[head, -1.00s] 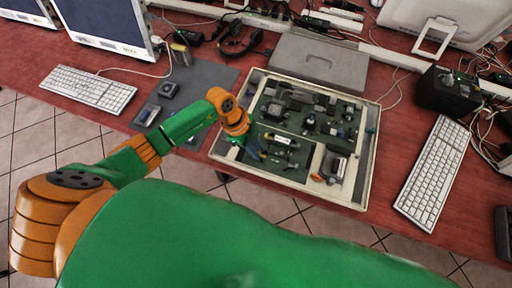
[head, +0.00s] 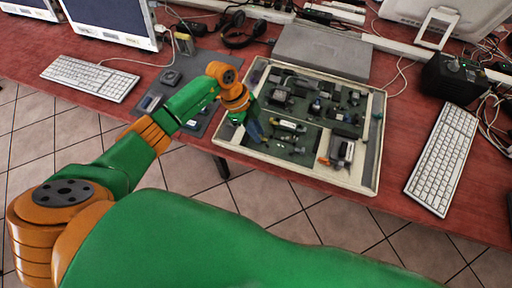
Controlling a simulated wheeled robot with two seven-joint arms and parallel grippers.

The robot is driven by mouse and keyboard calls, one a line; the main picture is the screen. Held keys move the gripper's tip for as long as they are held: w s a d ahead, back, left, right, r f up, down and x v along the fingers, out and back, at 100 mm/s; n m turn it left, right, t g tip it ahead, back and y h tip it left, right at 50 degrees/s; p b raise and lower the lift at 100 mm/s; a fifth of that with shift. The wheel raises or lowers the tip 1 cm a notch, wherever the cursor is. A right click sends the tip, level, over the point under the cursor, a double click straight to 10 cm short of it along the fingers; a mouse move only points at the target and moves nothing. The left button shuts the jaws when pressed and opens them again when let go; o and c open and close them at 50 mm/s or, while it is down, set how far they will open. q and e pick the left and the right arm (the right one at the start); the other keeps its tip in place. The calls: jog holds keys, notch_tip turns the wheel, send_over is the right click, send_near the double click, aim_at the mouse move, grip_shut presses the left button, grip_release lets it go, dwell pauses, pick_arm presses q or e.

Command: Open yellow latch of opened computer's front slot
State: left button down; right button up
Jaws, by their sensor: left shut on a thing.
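The opened computer (head: 356,180) lies flat on the red table, a cream case with green boards and dark parts inside. My left gripper (head: 262,138) reaches down into its left front area. The gripper is shut on a small part there, which the fingers and wrist mostly hide. I cannot make out the yellow latch for certain. A small orange piece (head: 323,160) shows beside a metallic block (head: 342,152) at the case's front right. My right gripper is not in view.
A grey cover panel (head: 322,52) lies behind the case. A grey mat (head: 205,68) with small parts is to the left. White keyboards lie at left (head: 90,78) and right (head: 442,158). Cables and headphones (head: 240,32) crowd the back.

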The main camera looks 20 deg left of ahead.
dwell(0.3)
pick_arm(q)
jog(key=c, duration=0.8)
grip_release()
jog(key=shift+a, duration=0.25)
jog(key=v, duration=0.7)
jog(key=shift+w, duration=0.1)
